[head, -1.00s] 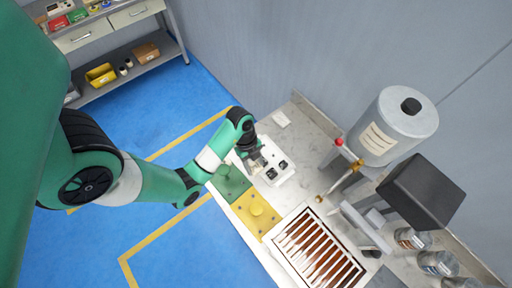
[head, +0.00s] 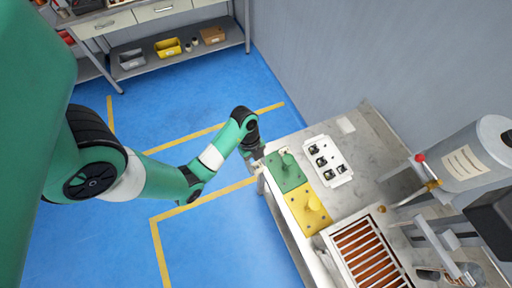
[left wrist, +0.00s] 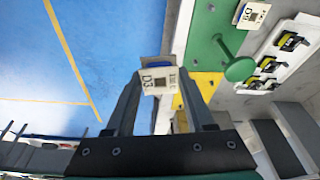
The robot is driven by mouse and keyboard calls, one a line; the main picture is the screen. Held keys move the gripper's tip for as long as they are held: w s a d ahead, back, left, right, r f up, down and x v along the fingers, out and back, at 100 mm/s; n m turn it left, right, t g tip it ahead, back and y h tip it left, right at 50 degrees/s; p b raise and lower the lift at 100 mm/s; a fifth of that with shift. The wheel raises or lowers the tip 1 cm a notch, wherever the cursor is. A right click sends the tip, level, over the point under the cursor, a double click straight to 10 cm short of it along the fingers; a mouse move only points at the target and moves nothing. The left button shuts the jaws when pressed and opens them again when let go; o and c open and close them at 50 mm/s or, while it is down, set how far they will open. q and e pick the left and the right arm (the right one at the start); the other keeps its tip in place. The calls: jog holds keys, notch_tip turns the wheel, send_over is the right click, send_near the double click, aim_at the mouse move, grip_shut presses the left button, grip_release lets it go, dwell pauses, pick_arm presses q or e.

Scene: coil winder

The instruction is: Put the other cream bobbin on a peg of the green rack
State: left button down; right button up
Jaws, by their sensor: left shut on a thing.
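My left gripper (head: 257,162) is shut on a cream bobbin (left wrist: 158,80) with dark printed lettering, held between the fingertips in the left wrist view. The gripper is just left of the green rack (head: 288,177), around the bench edge, with blue floor beyond the bobbin in the left wrist view. The green rack also shows there (left wrist: 203,45), with a round-headed green peg (left wrist: 240,68) that looks bare. Another cream bobbin (left wrist: 253,15) is at the rack's far part. The held bobbin is apart from the bare peg. My right gripper is not in view.
A yellow rack (head: 309,212) adjoins the green one. A white tray (head: 341,178) with several black-and-yellow items lies to the right. A slatted tray (head: 338,240) and a machine with a grey cylinder (head: 465,155) stand further along the bench.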

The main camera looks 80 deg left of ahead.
pick_arm(q)
jog(key=f+b, duration=0.1)
jog(key=a+f+b, duration=0.1)
jog(key=shift+w+a+f+m, duration=0.1)
jog(key=shift+a+f+m, duration=0.05)
jog(key=shift+f+m, duration=0.25)
jog(key=b, duration=0.7)
send_over(271, 160)
jog(key=f, duration=0.2)
jog(key=shift+a+f+m, duration=0.2)
jog(key=shift+f+m, duration=0.1)
jog(key=shift+m, duration=0.1)
jog(key=shift+a+r, duration=0.15)
jog(key=shift+r, duration=0.05)
notch_tip(271, 160, down, 5)
jog(key=b, duration=0.5)
jog(key=shift+f, duration=0.1)
jog(key=shift+f+b, duration=0.9)
jog(key=shift+b, duration=0.1)
jog(key=shift+f, duration=0.15)
jog(key=shift+c, duration=0.9)
grip_release()
